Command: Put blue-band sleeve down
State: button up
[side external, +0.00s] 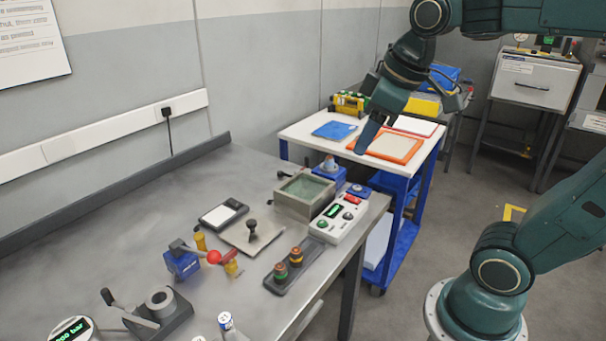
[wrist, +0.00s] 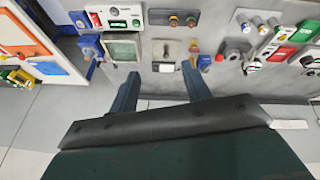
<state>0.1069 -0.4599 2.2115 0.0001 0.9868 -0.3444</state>
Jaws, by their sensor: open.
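My gripper (side external: 372,132) hangs high near the white-topped cart in the side view. In the wrist view its two fingers (wrist: 160,72) are spread wide with nothing held between them. A small white cylinder with a blue top (side external: 226,322) stands at the near edge of the grey bench in the side view, well apart from my gripper. It may be the blue-band sleeve; its band is too small to be sure. Small pale cylinders (wrist: 245,27) also show at the right of the wrist view, where I cannot tell which one is blue-banded.
The bench (side external: 110,220) carries a square basin (side external: 305,193), a control box (side external: 340,218), a dark strip with two knobs (side external: 288,270), a red-ball lever (side external: 214,257) and a clamp block (side external: 160,310). The cart (side external: 300,132) holds an orange-framed tray (side external: 388,146).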

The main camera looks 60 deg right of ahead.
jog(key=s+a+f+m+t, duration=0.1)
jog(key=s+a+f+m, duration=0.1)
jog(key=s+f, duration=0.2)
jog(key=s, duration=0.3)
jog(key=shift+s+a+f+m, duration=0.25)
jog(key=shift+a+m, duration=0.1)
jog(key=shift+m, duration=0.05)
